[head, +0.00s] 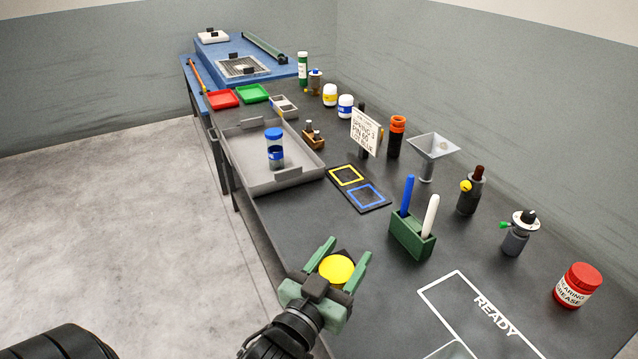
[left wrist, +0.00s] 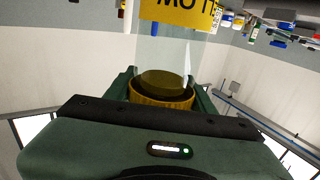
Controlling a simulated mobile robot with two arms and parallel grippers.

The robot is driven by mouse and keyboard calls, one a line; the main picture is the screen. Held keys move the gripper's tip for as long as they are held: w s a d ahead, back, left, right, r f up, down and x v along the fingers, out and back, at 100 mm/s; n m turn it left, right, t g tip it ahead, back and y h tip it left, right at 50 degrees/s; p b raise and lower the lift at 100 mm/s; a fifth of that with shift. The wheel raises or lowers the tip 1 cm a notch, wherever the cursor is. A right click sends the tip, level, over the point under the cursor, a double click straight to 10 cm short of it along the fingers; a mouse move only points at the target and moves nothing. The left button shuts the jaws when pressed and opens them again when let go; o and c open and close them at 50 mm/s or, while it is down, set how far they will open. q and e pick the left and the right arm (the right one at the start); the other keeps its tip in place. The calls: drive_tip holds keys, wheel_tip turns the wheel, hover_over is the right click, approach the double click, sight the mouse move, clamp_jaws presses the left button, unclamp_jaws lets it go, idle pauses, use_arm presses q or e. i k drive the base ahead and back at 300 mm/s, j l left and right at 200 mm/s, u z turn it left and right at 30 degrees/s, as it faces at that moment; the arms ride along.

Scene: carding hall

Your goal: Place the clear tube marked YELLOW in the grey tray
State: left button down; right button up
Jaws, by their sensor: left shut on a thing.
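My left gripper (head: 338,262) is shut on a clear tube with a round yellow cap (head: 336,270) and holds it at the front left of the dark bench. In the left wrist view the tube's clear wall (left wrist: 165,55) and part of its yellow label (left wrist: 180,12) show; the lettering is upside down and cut off by the frame. The grey tray (head: 245,152) lies farther back on the bench, beyond the gripper and to its left. A blue-capped tube (head: 274,148) stands upright in the tray. My right gripper is not identifiable in these views.
A dark pad with yellow and blue squares (head: 357,187) lies right of the tray. A green holder (head: 412,238) with two pens stands right of the gripper. A sign (head: 366,132), funnel (head: 433,146) and bottles line the back. The tray's floor has free room around the blue-capped tube.

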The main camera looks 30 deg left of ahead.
sight(262, 146)
drive_tip(key=k+j, duration=0.1)
drive_tip(key=j, duration=0.8)
drive_tip(key=k+j, duration=0.15)
drive_tip(key=j, duration=0.3)
drive_tip(key=i+j, duration=0.2)
drive_tip(key=j, duration=0.2)
drive_tip(key=i+j, duration=0.2)
drive_tip(key=j, duration=0.15)
drive_tip(key=i+j, duration=0.2)
drive_tip(key=j, duration=0.2)
drive_tip(key=i+j+z, duration=0.1)
drive_tip(key=j, duration=0.25)
drive_tip(key=i, duration=0.8)
